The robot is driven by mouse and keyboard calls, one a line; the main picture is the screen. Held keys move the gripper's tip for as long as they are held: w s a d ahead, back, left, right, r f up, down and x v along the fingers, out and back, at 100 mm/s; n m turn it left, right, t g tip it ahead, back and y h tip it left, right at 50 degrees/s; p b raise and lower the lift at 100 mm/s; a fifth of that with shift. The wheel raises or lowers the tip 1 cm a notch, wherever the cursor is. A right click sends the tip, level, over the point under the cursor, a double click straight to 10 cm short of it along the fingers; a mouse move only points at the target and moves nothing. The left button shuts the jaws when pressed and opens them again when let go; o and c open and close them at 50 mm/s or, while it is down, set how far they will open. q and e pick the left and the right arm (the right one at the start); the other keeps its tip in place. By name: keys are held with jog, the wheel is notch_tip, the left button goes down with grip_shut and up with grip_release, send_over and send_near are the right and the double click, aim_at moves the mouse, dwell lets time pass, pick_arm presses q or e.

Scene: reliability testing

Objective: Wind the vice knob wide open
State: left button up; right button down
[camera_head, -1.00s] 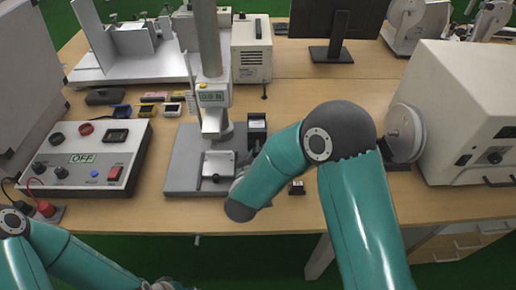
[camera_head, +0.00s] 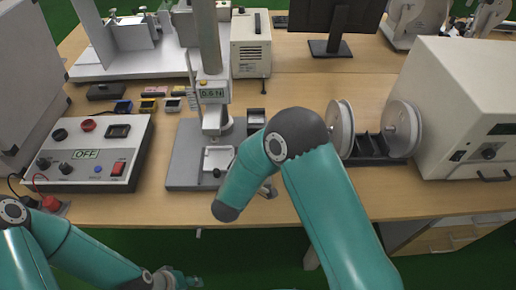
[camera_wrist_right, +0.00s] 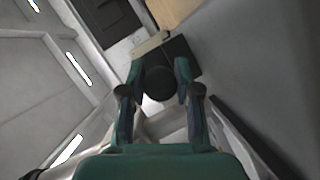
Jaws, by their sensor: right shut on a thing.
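The small vice (camera_head: 218,158) sits on the grey base plate (camera_head: 185,172) of the test stand in the head view. Its dark knob (camera_head: 217,173) shows at the front, left of my right arm. In the right wrist view, a dark round knob (camera_wrist_right: 160,83) is between the fingers of my right gripper (camera_wrist_right: 159,75), which is shut on it. My right forearm mostly hides that gripper in the head view. My left gripper (camera_head: 180,279) is low at the bottom left, away from the vice, its fingers unclear.
The stand's column (camera_head: 208,45) and force gauge (camera_head: 212,92) rise above the vice. A control box (camera_head: 88,155) reading OFF stands left. A spool holder with white discs (camera_head: 342,128) and a large white machine (camera_head: 465,110) stand right. The front table edge is near.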

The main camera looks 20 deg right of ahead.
jog(key=shift+a+f, duration=0.15)
jog(key=c, duration=0.8)
grip_release()
jog(key=shift+v, duration=3.7)
